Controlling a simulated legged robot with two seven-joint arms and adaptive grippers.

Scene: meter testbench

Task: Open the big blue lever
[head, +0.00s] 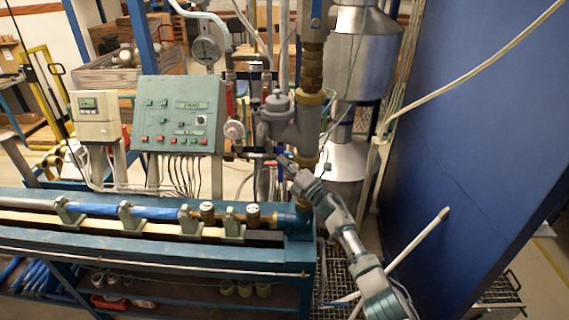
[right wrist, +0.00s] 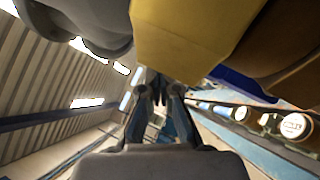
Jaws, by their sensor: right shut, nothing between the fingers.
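My right arm reaches up from the lower right in the head view. Its gripper (head: 285,161) is beside the vertical brass pipe, just below the grey valve body (head: 290,120). In the right wrist view the fingers (right wrist: 160,95) are together and empty, below a large yellow hex fitting (right wrist: 190,35). A dark blue part (right wrist: 240,85) shows to the right of the fingers; I cannot tell whether it is the big blue lever. A small blue piece (head: 316,14) is on the pipe at the top of the head view. My left gripper is not in view.
A green control panel (head: 180,115) and a round gauge (head: 206,50) stand to the left. The blue bench (head: 150,250) carries a pipe with brass meters (head: 253,215). A blue wall (head: 470,120) closes the right side. A pale rod (head: 418,240) slants near my right arm.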

